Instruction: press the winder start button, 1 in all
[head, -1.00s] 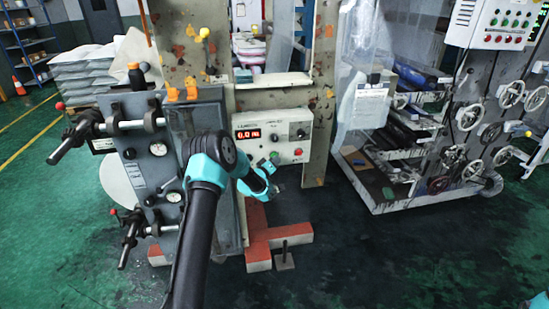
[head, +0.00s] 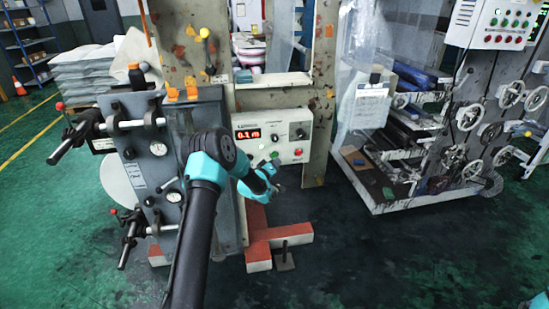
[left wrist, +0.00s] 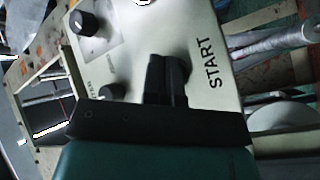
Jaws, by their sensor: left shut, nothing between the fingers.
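The winder control box (head: 286,124) is a pale panel with a lit red display (head: 248,134), a dark knob and a red button (head: 298,152). A green button (head: 274,155) sits low on its face, left of the red one. My left gripper (head: 270,164) is at the lower part of the panel, right by the green button. In the left wrist view its dark fingers (left wrist: 166,76) are shut with nothing between them, and they lie over the panel beside the START label (left wrist: 211,62). The fingers hide the button there, so contact cannot be told.
A grey machine block (head: 207,125) with black handles and gauges stands left of the panel. A beige upright (head: 322,95) is just right of it. A rack with handwheels (head: 468,117) stands at the right. Green floor between is mostly clear.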

